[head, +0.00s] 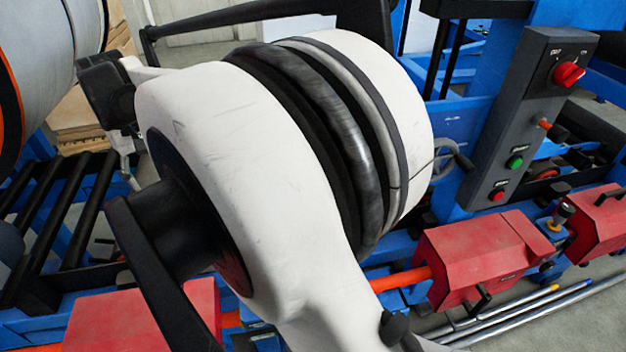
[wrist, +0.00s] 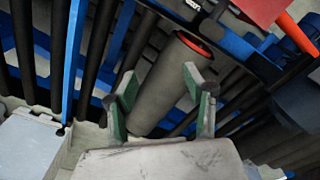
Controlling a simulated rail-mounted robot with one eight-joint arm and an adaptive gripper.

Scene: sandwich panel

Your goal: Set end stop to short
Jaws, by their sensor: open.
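My gripper (wrist: 162,86) is open in the wrist view, with green-padded fingers spread and nothing held between them. Beyond the fingers lies a grey cylinder with an orange-red rim (wrist: 172,85). In the head view my white arm fills the middle, and I cannot make out the fingers. I cannot tell for sure which part is the end stop. A dark control panel (head: 522,110) at the right has a red rotary knob (head: 568,75), an orange-tipped lever (head: 545,124), a green button (head: 515,162) and a red button (head: 497,195). Its labels are too small to read.
Red housings (head: 480,258) sit along a blue frame at lower right, with a black-and-yellow knob (head: 562,215) between two of them. A grey handwheel (head: 455,160) is behind my arm. Black rollers (head: 60,215) lie at left. Loose rods (head: 530,312) lie along the lower right.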

